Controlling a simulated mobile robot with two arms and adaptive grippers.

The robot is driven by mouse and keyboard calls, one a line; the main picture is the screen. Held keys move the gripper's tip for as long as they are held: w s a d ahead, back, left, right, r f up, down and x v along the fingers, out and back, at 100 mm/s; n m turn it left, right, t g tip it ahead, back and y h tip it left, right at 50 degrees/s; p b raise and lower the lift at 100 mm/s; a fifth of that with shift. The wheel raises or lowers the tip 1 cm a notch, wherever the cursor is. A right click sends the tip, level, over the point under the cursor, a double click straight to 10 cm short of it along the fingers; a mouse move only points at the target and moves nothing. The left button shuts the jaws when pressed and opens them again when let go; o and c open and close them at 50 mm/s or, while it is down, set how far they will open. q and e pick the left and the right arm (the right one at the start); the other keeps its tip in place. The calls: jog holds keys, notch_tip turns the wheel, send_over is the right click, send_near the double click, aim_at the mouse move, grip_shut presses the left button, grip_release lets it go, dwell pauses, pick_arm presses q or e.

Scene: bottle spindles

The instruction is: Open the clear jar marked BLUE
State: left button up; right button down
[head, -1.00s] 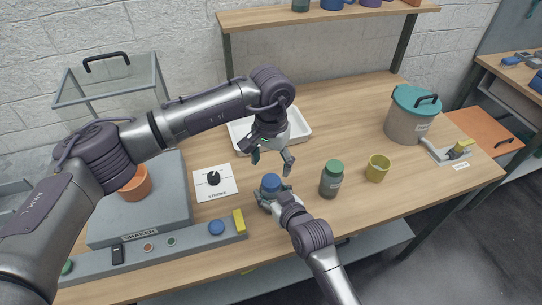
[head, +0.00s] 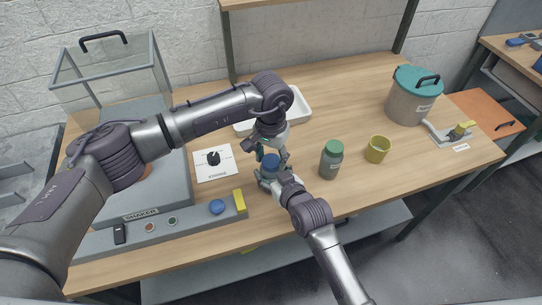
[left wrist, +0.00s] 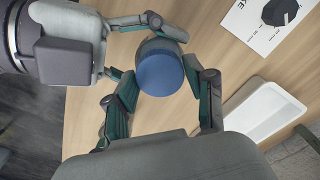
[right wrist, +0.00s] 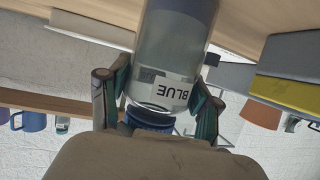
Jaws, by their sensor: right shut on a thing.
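The clear jar marked BLUE (right wrist: 176,60) stands on the table with its label facing the right wrist camera. Its blue lid (head: 271,163) is on and also shows in the left wrist view (left wrist: 160,73). My right gripper (head: 269,181) is shut on the jar's body, with one finger on each side of it in the right wrist view. My left gripper (left wrist: 163,82) is over the lid from above, its fingers open on either side of it. Small gaps seem to show between the fingers and the lid; contact is unclear.
A green-lidded jar (head: 331,160) and a yellow cup (head: 377,149) stand to the right. A white tray (head: 299,110) is behind my left gripper. A dial card (head: 213,164) and the grey shaker (head: 170,225) are to the left. A teal-lidded bin (head: 409,100) stands at the far right.

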pick_arm(q)
jog(key=c, duration=0.4)
jog(key=n, duration=0.7)
jog(key=shift+n, duration=0.4)
jog(key=n, duration=2.1)
jog(key=shift+r, duration=0.1)
jog(key=n, duration=0.7)
jog(key=shift+n, duration=0.3)
jog(key=n, duration=1.7)
jog(key=shift+r+n, duration=0.1)
jog(key=shift+n, duration=0.2)
jog(key=shift+w, duration=0.1)
jog(key=shift+r, duration=0.15)
